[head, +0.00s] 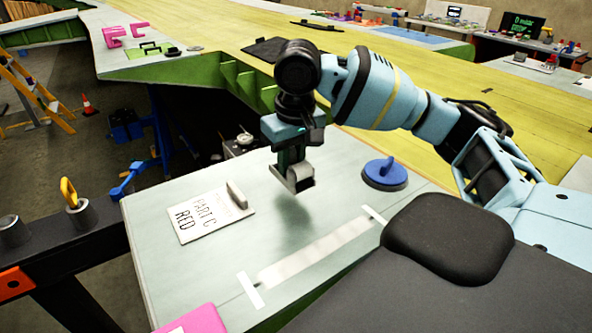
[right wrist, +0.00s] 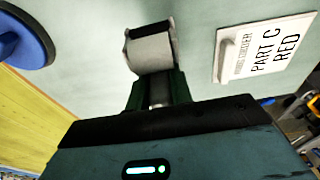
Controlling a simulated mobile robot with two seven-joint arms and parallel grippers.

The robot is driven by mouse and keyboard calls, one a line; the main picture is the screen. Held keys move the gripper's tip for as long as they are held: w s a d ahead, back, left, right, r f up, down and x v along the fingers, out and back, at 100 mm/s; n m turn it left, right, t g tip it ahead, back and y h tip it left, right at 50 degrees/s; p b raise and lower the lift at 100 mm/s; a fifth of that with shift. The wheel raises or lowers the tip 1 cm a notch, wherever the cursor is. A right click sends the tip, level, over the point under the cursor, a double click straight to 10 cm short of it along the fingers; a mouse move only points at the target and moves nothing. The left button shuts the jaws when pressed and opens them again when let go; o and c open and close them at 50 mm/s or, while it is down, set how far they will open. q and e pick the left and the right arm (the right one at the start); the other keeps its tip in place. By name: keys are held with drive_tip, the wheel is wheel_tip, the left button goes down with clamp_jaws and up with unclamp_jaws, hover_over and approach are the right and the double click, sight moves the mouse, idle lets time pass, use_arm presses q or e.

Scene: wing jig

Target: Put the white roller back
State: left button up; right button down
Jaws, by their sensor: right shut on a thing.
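My right gripper (head: 292,168) is in the middle of the head view, pointing down over the pale green wing panel (head: 185,265). It is shut on the white roller (head: 300,181), a short pale cylinder with a dark end. The roller seems to be held above the panel, with a soft shadow below it. In the right wrist view the roller (right wrist: 152,52) sticks out beyond the fingers (right wrist: 158,92), which partly hide its near side. My left gripper is not in view.
A blue suction-cup-like disc (head: 384,174) sits to the right. A pale strip (head: 315,252) with white end tapes lies in front. A pink piece (head: 197,320) is at the front edge.

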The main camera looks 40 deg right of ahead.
drive_tip(key=shift+w+d, duration=0.3)
drive_tip(key=shift+d, duration=0.6)
drive_tip(key=shift+f, duration=1.8)
drive_tip(key=shift+f, duration=0.1)
drive_tip(key=c, duration=1.2)
unclamp_jaws()
drive_tip(key=shift+c, duration=0.2)
wheel_tip(320, 180, up, 12)
drive_tip(key=s, duration=0.1)
drive_tip(key=shift+s+a, duration=0.15)
drive_tip(key=shift+s, duration=0.15)
